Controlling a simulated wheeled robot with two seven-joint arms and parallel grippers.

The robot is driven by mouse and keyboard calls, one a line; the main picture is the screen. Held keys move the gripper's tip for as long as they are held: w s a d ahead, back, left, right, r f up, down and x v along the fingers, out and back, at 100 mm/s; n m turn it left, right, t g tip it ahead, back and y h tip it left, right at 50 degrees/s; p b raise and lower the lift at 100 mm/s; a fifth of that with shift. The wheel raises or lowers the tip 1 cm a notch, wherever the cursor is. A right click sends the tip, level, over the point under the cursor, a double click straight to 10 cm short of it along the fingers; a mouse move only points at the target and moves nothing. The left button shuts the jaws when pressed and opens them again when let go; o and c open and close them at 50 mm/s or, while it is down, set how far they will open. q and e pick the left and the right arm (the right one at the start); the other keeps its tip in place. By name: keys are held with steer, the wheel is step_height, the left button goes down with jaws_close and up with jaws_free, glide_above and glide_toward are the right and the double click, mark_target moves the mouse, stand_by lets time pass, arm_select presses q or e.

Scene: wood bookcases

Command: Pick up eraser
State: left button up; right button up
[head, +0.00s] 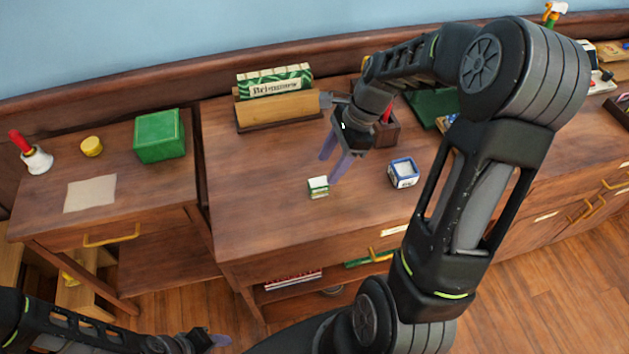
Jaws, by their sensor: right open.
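A small white and green block (318,188), which looks like the eraser, sits on the wooden desk top near its front edge. My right gripper (334,165) points down just above and behind it, a little to its right. Its two purple-grey fingers are apart with nothing between them, and they do not appear to grip the block. My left gripper (214,341) is low at the bottom edge, in front of the furniture and far from the block. Its fingers are too small and edge-on to tell their opening.
A blue and white box (403,172) stands right of the block. Behind are a wooden holder (278,108) and a dark red container (386,130). Desk left of the block is clear.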

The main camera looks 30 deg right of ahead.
mark_target(321, 181)
steer(key=shift+x, duration=1.35)
steer(key=shift+p+x, duration=0.65)
steer(key=shift+x, duration=2)
steer(key=shift+d, duration=0.1)
jaws_close()
